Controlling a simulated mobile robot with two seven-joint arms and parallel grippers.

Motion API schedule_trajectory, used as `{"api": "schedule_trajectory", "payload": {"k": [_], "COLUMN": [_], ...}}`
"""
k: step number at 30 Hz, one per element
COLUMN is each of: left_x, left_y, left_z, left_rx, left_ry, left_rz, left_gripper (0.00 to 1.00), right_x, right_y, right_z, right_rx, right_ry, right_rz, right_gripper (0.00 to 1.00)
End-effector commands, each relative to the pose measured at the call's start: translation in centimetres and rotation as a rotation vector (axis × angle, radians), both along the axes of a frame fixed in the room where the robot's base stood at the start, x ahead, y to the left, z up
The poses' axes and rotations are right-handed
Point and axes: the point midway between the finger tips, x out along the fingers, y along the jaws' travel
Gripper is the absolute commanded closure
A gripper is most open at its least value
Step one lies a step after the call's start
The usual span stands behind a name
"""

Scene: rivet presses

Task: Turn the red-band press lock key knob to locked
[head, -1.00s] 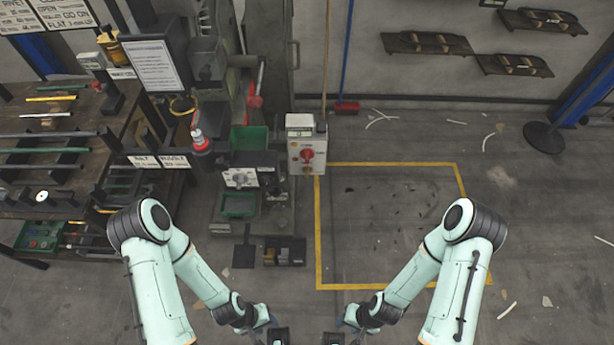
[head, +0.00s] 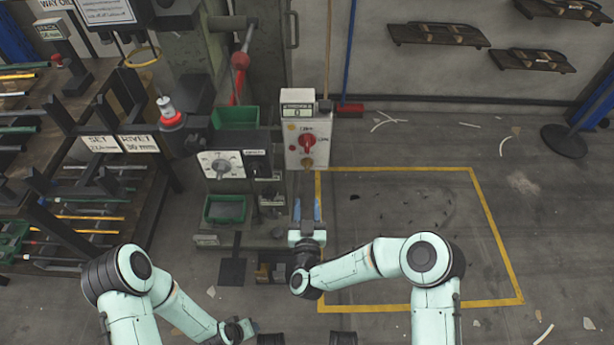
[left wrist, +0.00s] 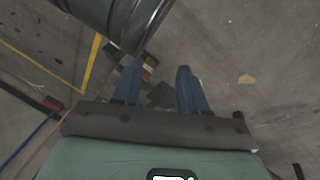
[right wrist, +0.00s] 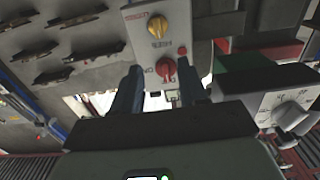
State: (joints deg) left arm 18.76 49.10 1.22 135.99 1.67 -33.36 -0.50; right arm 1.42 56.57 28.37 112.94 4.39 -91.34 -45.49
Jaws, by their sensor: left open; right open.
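The labels are too small to read, so I cannot tell which knob is the lock key. My left gripper (left wrist: 160,82) is open and empty over the floor.
A white dial panel (head: 221,164) and green bins (head: 236,117) stand left of the control box. A rack of rods (head: 75,225) fills the left side. The yellow-outlined floor area (head: 420,230) right of the press is mostly clear.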

Motion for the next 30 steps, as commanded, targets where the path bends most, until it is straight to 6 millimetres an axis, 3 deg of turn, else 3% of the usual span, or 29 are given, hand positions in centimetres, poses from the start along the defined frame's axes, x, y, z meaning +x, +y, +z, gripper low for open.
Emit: {"api": "schedule_trajectory", "payload": {"k": [5,19,24,30], "left_x": [-0.6,-5.9,-7.2,-7.6], "left_y": [0.2,0.9,1.0,1.1], "left_z": [-0.8,-5.2,-5.8,-6.0], "left_rx": [0.001,-0.01,-0.012,-0.014], "left_ry": [0.022,0.2,0.24,0.256], "left_rz": [0.003,0.015,0.018,0.019], "left_gripper": [0.57,0.57,0.57,0.57], "right_x": [1.6,11.0,12.7,13.4], "right_y": [-0.1,-0.1,0.0,0.0], "right_z": [0.3,0.2,0.2,0.3], "right_rx": [-0.001,-0.001,-0.001,-0.001], "right_ry": [-0.014,-0.011,-0.01,-0.009], "right_rz": [-0.011,-0.01,-0.007,-0.006], "right_gripper": [0.57,0.57,0.57,0.57]}}
